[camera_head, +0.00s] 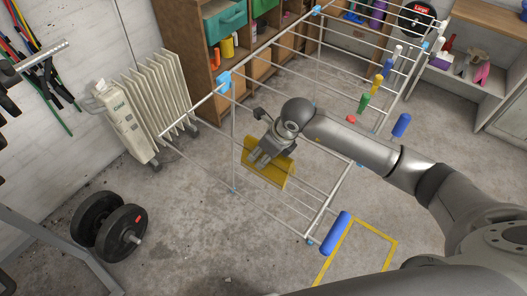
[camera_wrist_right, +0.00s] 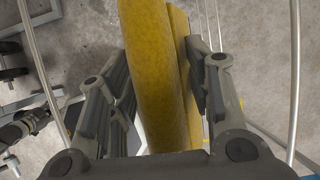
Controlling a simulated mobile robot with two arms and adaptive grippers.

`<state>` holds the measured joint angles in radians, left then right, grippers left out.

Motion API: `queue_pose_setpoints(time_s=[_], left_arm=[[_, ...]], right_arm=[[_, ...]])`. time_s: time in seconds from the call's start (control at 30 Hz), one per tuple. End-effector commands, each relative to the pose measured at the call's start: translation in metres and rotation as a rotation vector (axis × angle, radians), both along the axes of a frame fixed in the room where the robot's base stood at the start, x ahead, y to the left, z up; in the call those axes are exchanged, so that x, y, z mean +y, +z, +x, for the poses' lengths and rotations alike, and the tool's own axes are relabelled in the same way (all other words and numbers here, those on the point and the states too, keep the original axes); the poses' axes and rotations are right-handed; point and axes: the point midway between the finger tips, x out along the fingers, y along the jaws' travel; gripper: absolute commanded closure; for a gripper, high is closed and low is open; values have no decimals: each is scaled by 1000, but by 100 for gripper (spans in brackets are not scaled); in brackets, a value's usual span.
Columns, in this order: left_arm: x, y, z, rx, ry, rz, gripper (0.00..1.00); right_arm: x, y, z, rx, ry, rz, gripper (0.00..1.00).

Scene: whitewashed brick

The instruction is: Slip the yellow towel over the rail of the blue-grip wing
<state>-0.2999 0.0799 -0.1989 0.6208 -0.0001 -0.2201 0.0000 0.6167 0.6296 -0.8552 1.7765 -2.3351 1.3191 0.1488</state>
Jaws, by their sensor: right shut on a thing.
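The yellow towel (camera_head: 283,172) hangs folded at the near wing of the wire drying rack. My right gripper (camera_head: 262,158) is shut on it from above. In the right wrist view the towel (camera_wrist_right: 152,75) shows as two layers side by side between the fingers (camera_wrist_right: 160,100). I cannot tell whether a rail runs inside the fold. The near wing (camera_head: 312,222) has thin pale rails and a blue grip (camera_head: 335,232) at its near corner. A second blue grip (camera_head: 401,125) shows farther right. My left gripper is not in view.
A white oil radiator (camera_head: 130,115) stands left of the rack, with a black dumbbell (camera_head: 110,228) on the floor below it. Several coloured pieces, one green (camera_head: 364,103), line the rack's right side. Wooden shelves (camera_head: 200,60) stand behind. A yellow outline (camera_head: 378,238) marks bare floor near front.

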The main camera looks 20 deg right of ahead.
Motion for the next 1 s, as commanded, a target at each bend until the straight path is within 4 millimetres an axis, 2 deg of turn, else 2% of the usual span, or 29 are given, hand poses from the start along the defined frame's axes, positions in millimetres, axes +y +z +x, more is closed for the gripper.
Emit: queue_pose_setpoints(time_s=[0.3, 0.6, 0.63, 0.8, 1.0], left_arm=[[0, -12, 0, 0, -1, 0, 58], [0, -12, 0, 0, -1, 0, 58], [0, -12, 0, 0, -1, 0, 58], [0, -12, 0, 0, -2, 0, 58], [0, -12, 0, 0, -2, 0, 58]], right_arm=[[0, -14, 0, -1, 0, 0, 95], [0, -14, 0, -1, 0, 0, 95], [0, -14, 0, -1, 0, 0, 53], [0, -14, 0, -1, 0, 1, 31], [0, -14, 0, 0, 0, 0, 29]])
